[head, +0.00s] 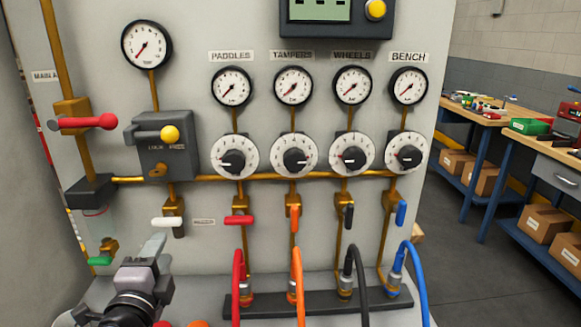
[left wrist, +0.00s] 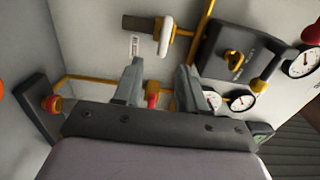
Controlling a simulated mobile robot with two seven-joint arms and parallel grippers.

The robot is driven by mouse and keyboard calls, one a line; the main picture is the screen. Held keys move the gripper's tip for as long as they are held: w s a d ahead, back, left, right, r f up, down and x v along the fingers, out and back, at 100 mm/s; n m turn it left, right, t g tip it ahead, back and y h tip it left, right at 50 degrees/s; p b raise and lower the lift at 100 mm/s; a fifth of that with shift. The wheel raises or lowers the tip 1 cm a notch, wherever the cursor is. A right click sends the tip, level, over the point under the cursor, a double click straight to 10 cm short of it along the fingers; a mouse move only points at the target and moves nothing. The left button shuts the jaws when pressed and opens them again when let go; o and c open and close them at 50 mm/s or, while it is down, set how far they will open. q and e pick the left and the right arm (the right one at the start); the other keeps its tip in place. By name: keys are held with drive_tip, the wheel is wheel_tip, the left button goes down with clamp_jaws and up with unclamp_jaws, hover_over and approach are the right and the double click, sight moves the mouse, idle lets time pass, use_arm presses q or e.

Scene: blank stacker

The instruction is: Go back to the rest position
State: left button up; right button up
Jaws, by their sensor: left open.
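My left gripper (head: 155,248) is at the lower left of the head view, in front of the grey panel (head: 205,250) and below the white valve handle (head: 167,222). Its two fingers also show in the left wrist view (left wrist: 158,82), apart, with nothing held between them. A red part shows behind the gap between the fingers. The white handle (left wrist: 167,36) is beyond the fingertips in the wrist view. My right gripper is in neither view.
The panel carries gauges, white dials (head: 235,155), brass pipes and a red lever (head: 98,122). A green handle (head: 100,261) is left of the gripper. Red, orange, black and blue hoses (head: 415,285) hang at the right. Workbenches (head: 500,118) stand beyond, across open floor.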

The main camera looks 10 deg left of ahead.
use_arm(q)
drive_tip(key=s+d+f+n+g+h, duration=0.1)
drive_tip(key=s+d+f+n+g, duration=0.1)
drive_tip(key=s+f+n+g, duration=0.75)
drive_tip(key=s+d+f+n+g+h, duration=0.25)
drive_tip(key=s+f, duration=0.25)
drive_tip(key=s, duration=0.3)
drive_tip(key=s+d+f+n+g+h, duration=0.1)
drive_tip(key=s+d+f+g, duration=0.1)
drive_tip(key=s+d+f, duration=0.4)
drive_tip(key=w+f+t+h, duration=0.2)
drive_tip(key=w+f+t, duration=0.3)
drive_tip(key=f+t, duration=0.2)
drive_tip(key=shift+w+d+f, duration=0.15)
drive_tip(key=shift+w+f, duration=0.05)
drive_tip(key=shift+f, duration=0.45)
